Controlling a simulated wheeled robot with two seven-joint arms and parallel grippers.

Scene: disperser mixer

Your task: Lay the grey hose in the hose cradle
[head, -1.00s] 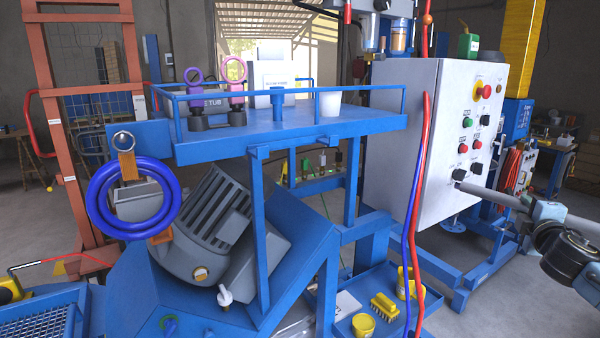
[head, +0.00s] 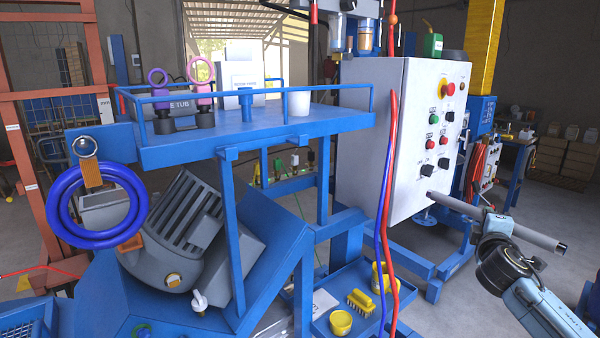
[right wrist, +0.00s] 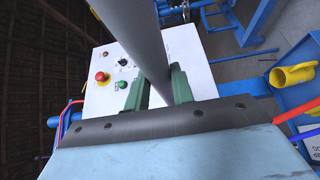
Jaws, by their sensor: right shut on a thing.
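The grey hose (head: 460,207) shows as a straight, rigid-looking grey tube at the right of the head view. It slopes down to the right, in the air. My right gripper (head: 495,226) is shut around it, with a length sticking out on each side. In the right wrist view the hose (right wrist: 150,45) runs between the green fingers of the right gripper (right wrist: 158,88) and fills the gap. I cannot make out a hose cradle for certain in either view. My left gripper is not in view.
A white control cabinet (head: 385,150) with buttons stands left of the hose. Red and blue hoses (head: 390,215) hang before it. A blue tray (head: 345,285) holds a yellow brush and cups. A blue shelf (head: 250,140) and a blue coiled hose (head: 60,205) are at left.

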